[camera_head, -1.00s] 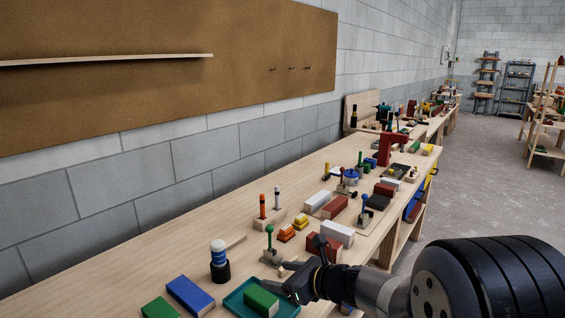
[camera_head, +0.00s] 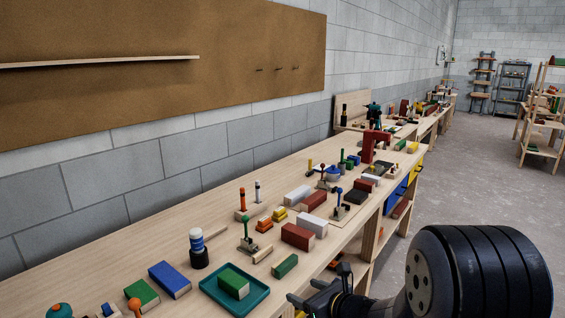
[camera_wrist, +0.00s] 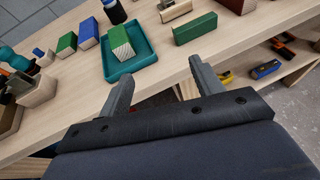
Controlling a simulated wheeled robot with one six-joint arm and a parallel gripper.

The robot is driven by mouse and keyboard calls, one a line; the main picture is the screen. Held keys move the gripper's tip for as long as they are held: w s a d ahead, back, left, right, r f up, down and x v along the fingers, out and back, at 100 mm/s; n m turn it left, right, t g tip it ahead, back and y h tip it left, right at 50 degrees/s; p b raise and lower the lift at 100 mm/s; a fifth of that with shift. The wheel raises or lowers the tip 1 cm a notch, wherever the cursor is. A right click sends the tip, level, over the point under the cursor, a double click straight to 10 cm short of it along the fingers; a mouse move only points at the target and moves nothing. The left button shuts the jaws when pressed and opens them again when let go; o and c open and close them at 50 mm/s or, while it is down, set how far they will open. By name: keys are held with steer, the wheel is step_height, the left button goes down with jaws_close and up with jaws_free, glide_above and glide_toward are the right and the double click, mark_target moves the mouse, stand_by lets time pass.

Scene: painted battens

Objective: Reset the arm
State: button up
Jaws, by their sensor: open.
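My gripper (camera_head: 318,285) hangs low in the head view, beside the front edge of the workbench (camera_head: 95,283). In the wrist view my gripper (camera_wrist: 160,74) has its two fingers wide apart with nothing between them. The teal tray (camera_head: 262,294) lies on the bench to the left of my gripper, with a green batten (camera_head: 233,284) resting in it. The tray (camera_wrist: 147,55) and its batten (camera_wrist: 120,40) show beyond the left finger in the wrist view. My fingers are apart from both.
Posts and blocks crowd the bench farther back. A lower shelf (camera_wrist: 251,83) holds small tools. Open floor (camera_head: 480,190) lies to the right.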

steer(key=s+d+f+m+t+h, duration=0.1)
steer(key=d+f+m+h, duration=0.1)
steer(key=d+f, duration=0.3)
steer(key=shift+d+f+m+t+h, duration=0.2)
steer(key=shift+d+m+t+h, duration=0.15)
steer(key=shift+d, duration=0.4)
